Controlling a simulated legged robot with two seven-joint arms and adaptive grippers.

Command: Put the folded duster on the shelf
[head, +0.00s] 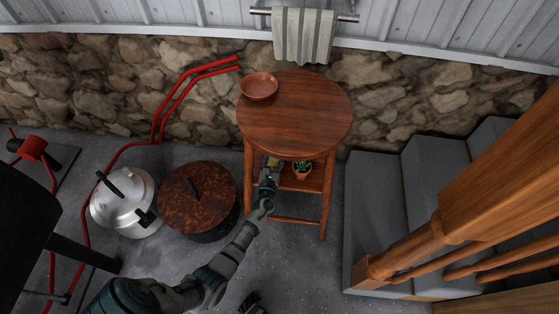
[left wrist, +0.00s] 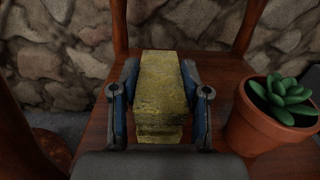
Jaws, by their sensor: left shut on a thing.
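The folded duster (left wrist: 163,92) is a yellow, fuzzy block. It lies lengthwise between the blue-sided fingers of my left gripper (left wrist: 160,78), which is shut on it. In the left wrist view the duster is over the wooden lower shelf (left wrist: 218,76); I cannot tell whether it touches the boards. In the head view, my left gripper (head: 271,174) reaches under the round table top, and a bit of the yellow duster (head: 273,162) shows beyond it. Part of what seems to be my right gripper (head: 250,303) shows at the bottom edge; its jaws are unclear.
A potted succulent (left wrist: 262,118) stands on the shelf, close right of my left gripper. The round table top (head: 300,120) above bears a bowl (head: 259,87). Table legs (head: 328,195) frame the shelf. A rusty lidded pot (head: 197,194) stands left, grey steps (head: 375,205) right.

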